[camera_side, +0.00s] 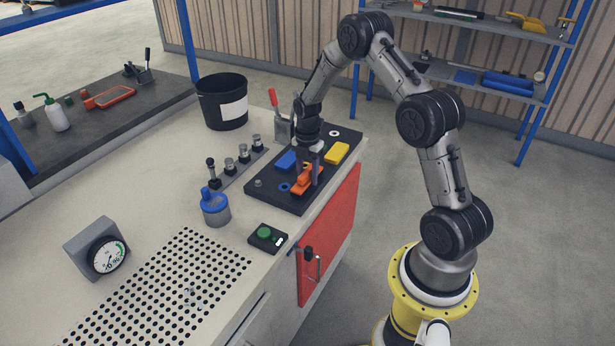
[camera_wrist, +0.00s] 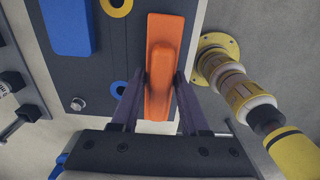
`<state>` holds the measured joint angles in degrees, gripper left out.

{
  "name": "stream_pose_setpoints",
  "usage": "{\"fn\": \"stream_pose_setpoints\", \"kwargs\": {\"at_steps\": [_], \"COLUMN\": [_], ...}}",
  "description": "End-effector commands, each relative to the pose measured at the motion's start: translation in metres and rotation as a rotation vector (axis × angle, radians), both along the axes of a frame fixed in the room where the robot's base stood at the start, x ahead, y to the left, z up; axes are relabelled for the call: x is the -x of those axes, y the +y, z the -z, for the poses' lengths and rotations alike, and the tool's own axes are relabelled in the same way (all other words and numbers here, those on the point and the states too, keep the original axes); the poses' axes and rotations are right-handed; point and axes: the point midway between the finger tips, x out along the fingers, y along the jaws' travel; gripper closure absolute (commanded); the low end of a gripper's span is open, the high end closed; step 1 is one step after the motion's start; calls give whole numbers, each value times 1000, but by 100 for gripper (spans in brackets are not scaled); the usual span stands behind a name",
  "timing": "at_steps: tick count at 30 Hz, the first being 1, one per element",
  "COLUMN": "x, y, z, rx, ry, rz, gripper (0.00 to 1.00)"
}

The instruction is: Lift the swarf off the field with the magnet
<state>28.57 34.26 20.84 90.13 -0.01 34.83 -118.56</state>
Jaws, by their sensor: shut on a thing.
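My gripper (camera_side: 308,172) is shut on an orange block with a raised grip (camera_side: 301,187), at the near side of a dark board (camera_side: 272,200). In the wrist view my gripper (camera_wrist: 159,88) has one finger on each side of the orange block's grip (camera_wrist: 160,70). The block appears to rest on the board. I cannot tell for certain whether this block is the magnet. A field of dark dots (camera_side: 150,290) covers the front of the bench. Small, faint glinting bits (camera_side: 190,297), possibly the swarf, show on it.
On the board are a blue block (camera_side: 286,160) and a yellow block (camera_side: 336,153). Around it stand a blue-topped canister (camera_side: 215,208), a green-button box (camera_side: 267,238), a row of small posts (camera_side: 229,167) and a black bucket (camera_side: 222,102). A dial gauge (camera_side: 97,250) stands left of the field.

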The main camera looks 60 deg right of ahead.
Motion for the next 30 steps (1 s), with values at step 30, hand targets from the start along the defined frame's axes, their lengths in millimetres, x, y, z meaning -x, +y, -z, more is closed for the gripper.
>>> {"fn": "stream_pose_setpoints", "kwargs": {"at_steps": [30], "x": [114], "y": [62], "z": [-124], "rx": [2], "ry": [-4], "rz": [0], "gripper": [100]}}
